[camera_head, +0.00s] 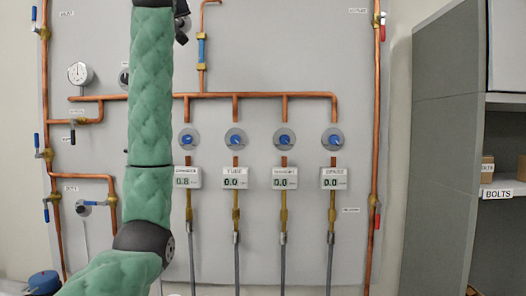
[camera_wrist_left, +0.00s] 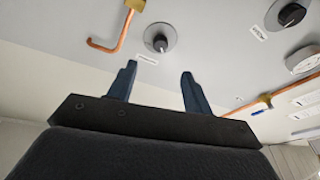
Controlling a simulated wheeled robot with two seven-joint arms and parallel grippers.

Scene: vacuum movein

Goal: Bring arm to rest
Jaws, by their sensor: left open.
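My left arm (camera_head: 150,90), in a green quilted cover, rises through the head view from the lower left to the top edge. Its gripper is beyond the top of that view. In the left wrist view my left gripper (camera_wrist_left: 158,88) is open, with two dark blue fingers apart and nothing between them. A black knob (camera_wrist_left: 159,42) on the panel shows beyond the fingertips. My right arm and gripper are in neither view.
A grey wall panel (camera_head: 260,60) carries copper pipes (camera_head: 260,95), a round gauge (camera_head: 80,74), several blue knobs (camera_head: 284,138) and digital readouts (camera_head: 235,179). A grey cabinet (camera_head: 445,150) with a shelf labelled BOLTS (camera_head: 497,193) stands at the right.

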